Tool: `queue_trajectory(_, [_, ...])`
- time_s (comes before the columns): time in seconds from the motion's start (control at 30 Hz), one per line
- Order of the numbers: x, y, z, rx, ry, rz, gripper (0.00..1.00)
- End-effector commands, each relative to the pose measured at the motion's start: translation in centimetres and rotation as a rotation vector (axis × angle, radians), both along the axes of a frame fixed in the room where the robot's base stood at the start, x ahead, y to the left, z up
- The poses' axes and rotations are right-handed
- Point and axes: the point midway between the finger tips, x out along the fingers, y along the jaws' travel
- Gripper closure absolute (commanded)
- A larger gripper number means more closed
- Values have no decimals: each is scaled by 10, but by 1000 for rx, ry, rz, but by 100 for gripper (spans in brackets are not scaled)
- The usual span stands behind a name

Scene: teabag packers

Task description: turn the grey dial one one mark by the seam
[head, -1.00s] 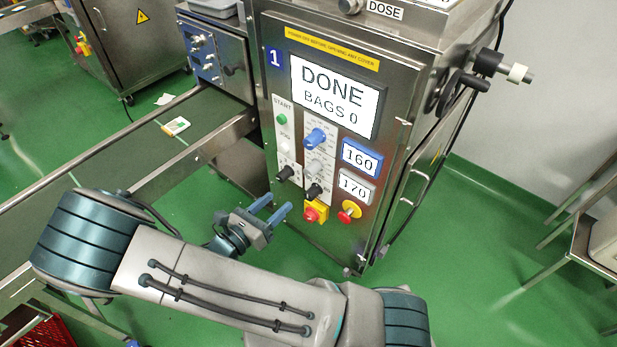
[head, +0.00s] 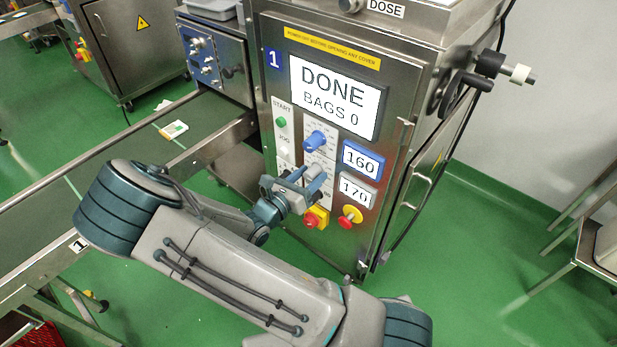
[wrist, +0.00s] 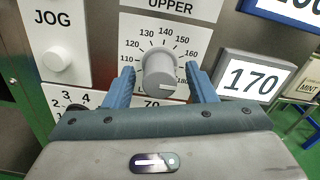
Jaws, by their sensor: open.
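The grey dial (wrist: 160,72) sits in the middle of the wrist view on a white scale plate marked from 110 to 180. A pale line on its face points right, toward the 180 end. My gripper (wrist: 161,88) is open, with one blue finger on each side of the dial. I cannot tell whether the fingers touch it. In the head view my gripper (head: 297,183) is at the machine's panel and hides the grey dial. A grey display beside the dial reads 170 (wrist: 248,77), and it also shows in the head view (head: 354,190).
A blue dial (head: 315,141) is above my gripper, beside a blue display reading 160 (head: 361,160). A white JOG button (wrist: 57,57) is to the left. The machine screen (head: 335,96) reads DONE, BAGS 0.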

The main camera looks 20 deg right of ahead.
Motion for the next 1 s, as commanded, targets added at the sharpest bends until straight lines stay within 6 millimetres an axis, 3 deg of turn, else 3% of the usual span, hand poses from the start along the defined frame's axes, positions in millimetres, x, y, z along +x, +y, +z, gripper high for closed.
queue_trajectory(0.23, [0, 0, 0, 0, 0, 0, 52])
queue_trajectory(0.4, [0, 0, 0, 0, 0, 0, 94])
queue_trajectory(0.67, [0, 0, 2, -12, 16, 0, 94])
queue_trajectory(1.0, [0, -1, 7, -119, 163, -1, 94])
